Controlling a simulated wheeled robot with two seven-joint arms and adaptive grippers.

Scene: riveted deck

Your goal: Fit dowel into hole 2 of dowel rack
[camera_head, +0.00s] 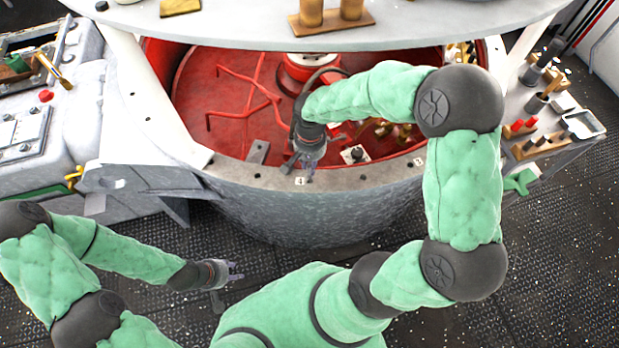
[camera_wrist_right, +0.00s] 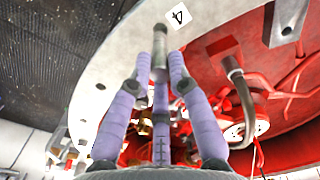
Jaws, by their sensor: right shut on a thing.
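My right gripper (camera_wrist_right: 160,72) is shut on a grey cylindrical dowel (camera_wrist_right: 159,48), held between its purple fingers with one end sticking out past the tips. In the head view, my right gripper (camera_head: 304,166) is over the front rim (camera_head: 270,180) of the round red-lined tub, beside a tag marked 4 (camera_head: 300,181). The dowel is too small there to make out clearly. The same tag (camera_wrist_right: 180,16) is close to the dowel's tip in the wrist view. I cannot tell which thing is the dowel rack or where hole 2 is. My left gripper (camera_head: 232,272) is open and empty, low over the floor.
A second tag (camera_head: 418,162) is on the rim further right. A cluttered bench (camera_head: 545,140) stands right; grey machinery (camera_head: 60,130) stands left. The dark floor in front is clear.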

